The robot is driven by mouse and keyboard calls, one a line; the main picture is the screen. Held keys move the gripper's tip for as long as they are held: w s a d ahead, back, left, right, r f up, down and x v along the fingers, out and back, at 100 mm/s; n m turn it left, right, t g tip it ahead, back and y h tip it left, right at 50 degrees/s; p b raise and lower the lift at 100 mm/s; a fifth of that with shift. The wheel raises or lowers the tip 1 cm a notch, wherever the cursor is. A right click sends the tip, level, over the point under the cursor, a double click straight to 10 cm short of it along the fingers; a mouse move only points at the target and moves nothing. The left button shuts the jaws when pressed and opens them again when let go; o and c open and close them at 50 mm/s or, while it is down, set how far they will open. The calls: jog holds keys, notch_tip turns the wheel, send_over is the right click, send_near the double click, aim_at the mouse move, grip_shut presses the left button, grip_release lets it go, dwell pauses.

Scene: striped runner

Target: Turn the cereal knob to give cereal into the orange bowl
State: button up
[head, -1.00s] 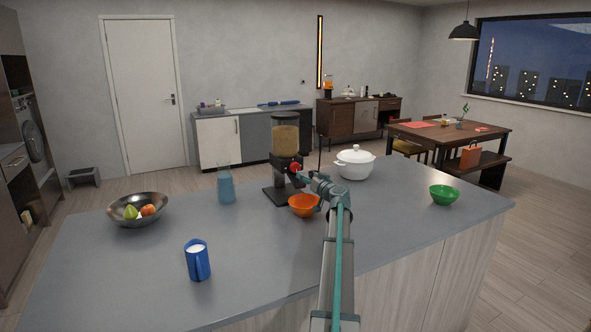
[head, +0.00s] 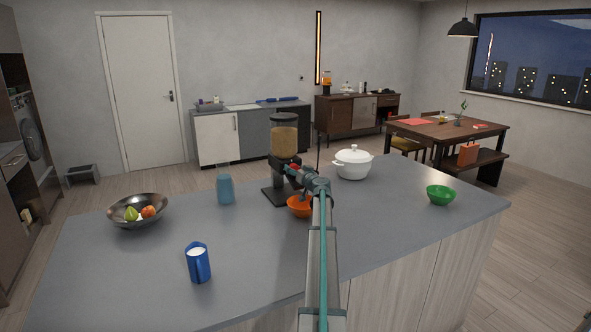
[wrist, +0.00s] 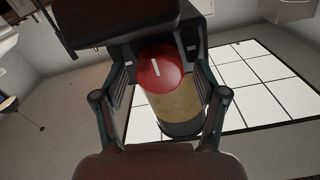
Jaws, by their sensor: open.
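The cereal dispenser (head: 284,140) stands on the grey counter, its clear hopper part-filled with tan cereal. Its red knob (wrist: 160,68) is round with a white line mark, nearly upright and slightly tilted in the wrist view. My gripper (wrist: 162,88) is open, with one finger on each side of the knob; I cannot tell if they touch it. In the head view my gripper (head: 297,172) is at the dispenser's front and hides most of the knob. The orange bowl (head: 299,207) sits at the dispenser's base, partly hidden by my arm. Its inside is unclear.
A white lidded pot (head: 353,164) stands right of the dispenser, and a blue bottle (head: 225,188) left of it. The front left counter is mostly clear.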

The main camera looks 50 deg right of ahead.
jog(key=c, duration=1.1)
jog(key=m+b, duration=0.1)
jog(key=b, duration=0.1)
jog(key=shift+f+b, duration=0.3)
jog(key=shift+f, duration=0.05)
jog(key=shift+c, duration=0.2)
jog(key=shift+m+b, duration=0.95)
jog(key=shift+m, duration=0.05)
jog(key=shift+s+r+m+b, duration=0.1)
jog(key=shift+r+m+b, duration=0.25)
jog(key=shift+m, duration=0.45)
jog(key=o, duration=1.1)
jog(key=shift+o, duration=0.2)
jog(key=v, duration=1.2)
